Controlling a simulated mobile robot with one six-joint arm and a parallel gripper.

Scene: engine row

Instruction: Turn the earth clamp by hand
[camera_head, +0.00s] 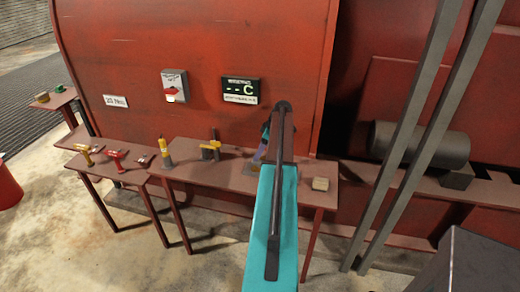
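My teal and dark arm rises from the bottom of the view and reaches over the front bench (232,176). The arm's end hides most of my gripper, and I cannot see its fingertips or whether they are open. A small purple piece (260,153) shows just left of the arm at bench height; I cannot tell whether my gripper touches it. No thing is clearly recognisable as the earth clamp. A yellow and dark clamp-like item (210,150) stands on the bench left of the arm, apart from it.
A lower side table (128,168) holds yellow and red tools. A red engine wall stands behind. Grey posts (413,120) rise at right. Open floor lies at front left.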

